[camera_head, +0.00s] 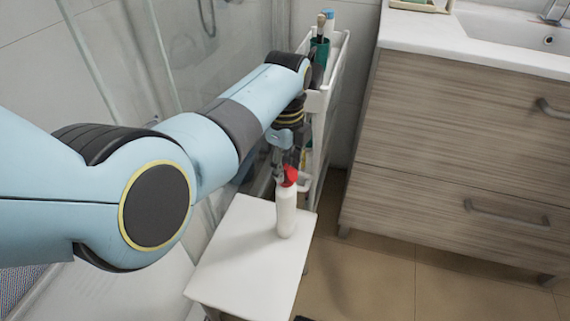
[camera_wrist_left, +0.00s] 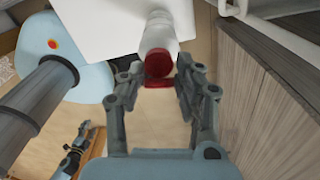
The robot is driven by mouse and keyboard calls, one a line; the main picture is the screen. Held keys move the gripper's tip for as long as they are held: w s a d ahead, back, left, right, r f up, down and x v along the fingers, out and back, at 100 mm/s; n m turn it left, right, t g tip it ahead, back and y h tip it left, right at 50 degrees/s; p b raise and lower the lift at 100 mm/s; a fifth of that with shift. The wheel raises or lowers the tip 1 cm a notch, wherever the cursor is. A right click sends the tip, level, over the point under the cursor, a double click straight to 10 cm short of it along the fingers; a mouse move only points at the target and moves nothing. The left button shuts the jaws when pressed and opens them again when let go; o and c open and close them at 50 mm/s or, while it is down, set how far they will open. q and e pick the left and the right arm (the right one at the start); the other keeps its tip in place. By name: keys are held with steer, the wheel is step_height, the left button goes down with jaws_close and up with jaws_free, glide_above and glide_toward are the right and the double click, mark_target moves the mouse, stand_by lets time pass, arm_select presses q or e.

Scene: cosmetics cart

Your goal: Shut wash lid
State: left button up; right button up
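The wash bottle (camera_head: 286,212) is white with a red lid (camera_head: 290,175) and stands upright on a white stool. In the left wrist view the bottle (camera_wrist_left: 158,35) points its red top (camera_wrist_left: 158,64) at the camera. A separate red strip beside that top looks like the lid swung up; its exact angle is unclear. My left gripper (camera_head: 288,166) is at the lid, coming from above. Its two fingers are apart, one on each side of the red part, with gaps visible. What seems to be my right gripper (camera_wrist_left: 82,138) shows small at the lower left, away from the bottle.
The white stool (camera_head: 245,265) has free room around the bottle. A white cart (camera_head: 333,75) with cosmetics stands behind, close to my left arm. A wooden vanity (camera_head: 450,130) with a sink is at the right. A glass shower panel is at the left.

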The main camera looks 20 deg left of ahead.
arm_select(q)
jaws_close()
steer(key=shift+w+a+h+p, duration=0.1)
steer(key=shift+a+h+p, duration=0.3)
steer(key=shift+h, duration=0.3)
steer(key=shift+f+g+h, duration=0.3)
steer(key=shift+h, duration=0.4)
steer(key=o, duration=0.8)
jaws_free()
steer(key=v, duration=1.2)
steer(key=shift+a, duration=0.1)
